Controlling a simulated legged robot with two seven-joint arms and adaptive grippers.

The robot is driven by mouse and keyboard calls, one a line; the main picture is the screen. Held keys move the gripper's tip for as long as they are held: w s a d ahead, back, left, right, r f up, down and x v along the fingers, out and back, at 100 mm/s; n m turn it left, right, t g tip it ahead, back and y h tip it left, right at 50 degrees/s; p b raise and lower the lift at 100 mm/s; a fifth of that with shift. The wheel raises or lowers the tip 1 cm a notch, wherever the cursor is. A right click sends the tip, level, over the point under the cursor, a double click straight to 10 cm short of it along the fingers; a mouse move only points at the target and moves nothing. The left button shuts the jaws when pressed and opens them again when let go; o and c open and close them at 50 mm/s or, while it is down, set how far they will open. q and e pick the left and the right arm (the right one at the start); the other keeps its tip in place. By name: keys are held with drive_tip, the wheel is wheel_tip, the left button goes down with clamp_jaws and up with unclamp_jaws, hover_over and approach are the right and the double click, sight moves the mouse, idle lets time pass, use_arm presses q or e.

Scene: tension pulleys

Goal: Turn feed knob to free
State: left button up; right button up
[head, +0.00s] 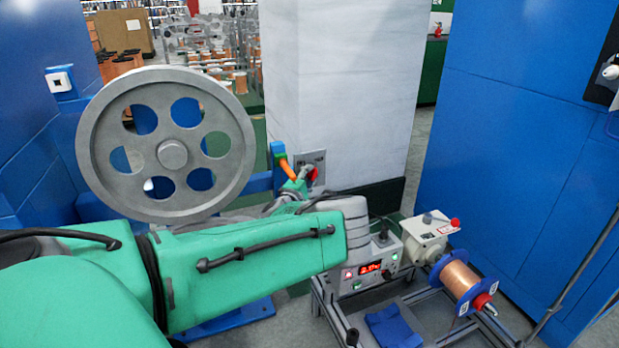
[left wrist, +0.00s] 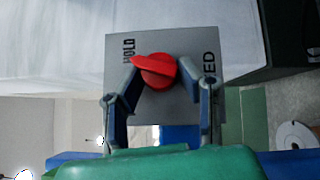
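The red feed knob (left wrist: 157,70) sits on a grey plate (left wrist: 185,45) in the left wrist view. One end of its handle points toward the word HOLD; another label, ending in ED, is partly hidden by a finger. My left gripper (left wrist: 167,82) has its fingers apart on either side of the knob; I see a gap at the right finger and cannot tell whether the left one touches. In the head view the plate (head: 317,157) is on the pale pillar, with the knob (head: 313,174) mostly hidden behind my left gripper (head: 303,173). My right gripper is out of view.
A large grey pulley wheel (head: 172,150) stands left of the plate. A control box with a red display (head: 370,268) and a copper wire spool (head: 460,279) sit on a frame at lower right. Blue cabinets (head: 510,120) flank the pillar (head: 345,80).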

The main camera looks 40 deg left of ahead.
use_arm(q)
drive_tip(key=o, duration=1.1)
drive_tip(key=shift+d+f, duration=0.3)
drive_tip(key=shift+f, duration=0.2)
drive_tip(key=shift+r, duration=0.35)
drive_tip(key=v, duration=1.2)
drive_tip(key=shift+f, duration=0.2)
